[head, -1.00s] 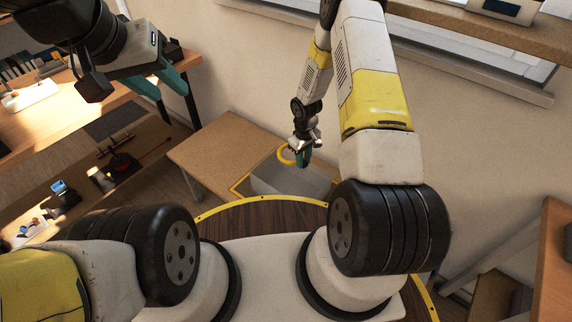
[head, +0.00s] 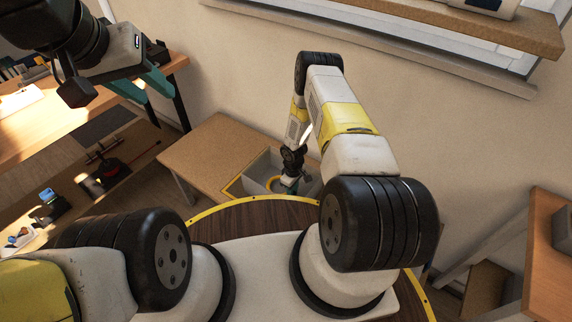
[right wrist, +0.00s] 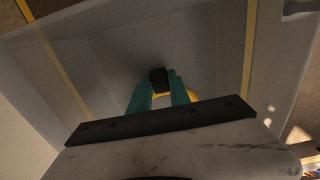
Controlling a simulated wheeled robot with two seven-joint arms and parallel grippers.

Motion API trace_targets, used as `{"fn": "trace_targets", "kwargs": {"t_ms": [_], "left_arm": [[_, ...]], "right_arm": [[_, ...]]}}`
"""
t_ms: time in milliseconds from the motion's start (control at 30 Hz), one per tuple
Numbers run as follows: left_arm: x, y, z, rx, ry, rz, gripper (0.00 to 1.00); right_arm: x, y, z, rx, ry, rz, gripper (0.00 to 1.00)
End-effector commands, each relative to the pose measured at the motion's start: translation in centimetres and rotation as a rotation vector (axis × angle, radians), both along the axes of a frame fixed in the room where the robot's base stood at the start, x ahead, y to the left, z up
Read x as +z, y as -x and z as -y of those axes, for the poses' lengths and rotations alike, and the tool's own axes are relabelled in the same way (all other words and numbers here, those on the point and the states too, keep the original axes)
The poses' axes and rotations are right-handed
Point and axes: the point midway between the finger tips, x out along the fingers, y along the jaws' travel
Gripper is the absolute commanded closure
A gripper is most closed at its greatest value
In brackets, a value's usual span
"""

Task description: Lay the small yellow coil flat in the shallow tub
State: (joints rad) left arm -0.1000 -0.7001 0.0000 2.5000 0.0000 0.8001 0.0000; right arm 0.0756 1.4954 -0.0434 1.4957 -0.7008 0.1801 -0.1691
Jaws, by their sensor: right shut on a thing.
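The small yellow coil (head: 272,183) is in my right gripper (head: 289,186), low in the grey shallow tub (head: 256,166). In the right wrist view the teal fingers (right wrist: 159,90) are shut on the coil (right wrist: 193,96), with a black piece between their tips. Most of the coil is hidden behind the fingers and wrist, so I cannot tell whether it touches the floor of the tub (right wrist: 210,50). My left gripper (head: 145,88) is open and empty, high at the upper left, far from the tub.
A workbench (head: 30,125) is at the left, with tools on a lower shelf. A window ledge (head: 400,40) runs along the wall. An orange-brown cabinet (head: 550,240) is at the right.

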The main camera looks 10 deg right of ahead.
Motion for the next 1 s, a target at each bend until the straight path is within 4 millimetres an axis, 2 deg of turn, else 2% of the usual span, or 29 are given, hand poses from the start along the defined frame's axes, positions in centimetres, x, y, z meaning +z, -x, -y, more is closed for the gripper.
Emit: {"fn": "trace_targets", "kwargs": {"t_ms": [100, 467, 500, 600, 1000], "left_arm": [[0.00, 0.00, 0.00, 0.000, 0.000, 0.000, 0.64], [0.00, 0.00, 0.00, 0.000, 0.000, 0.000, 0.64], [0.00, 0.00, 0.00, 0.000, 0.000, 0.000, 0.64], [0.00, 0.00, 0.00, 0.000, 0.000, 0.000, 0.64], [0.00, 0.00, 0.00, 0.000, 0.000, 0.000, 0.64]], "right_arm": [[-1.12, -0.05, -0.04, -0.001, -0.001, 0.001, 1.00], [-1.46, -0.04, -0.01, -0.001, -0.001, 0.001, 1.00], [-1.54, -0.03, -0.01, -0.001, 0.000, 0.000, 0.75], [-1.49, -0.04, 0.00, -0.001, 0.001, 0.001, 0.55], [-0.91, -0.09, 0.01, -0.001, 0.000, 0.001, 0.55]]}}
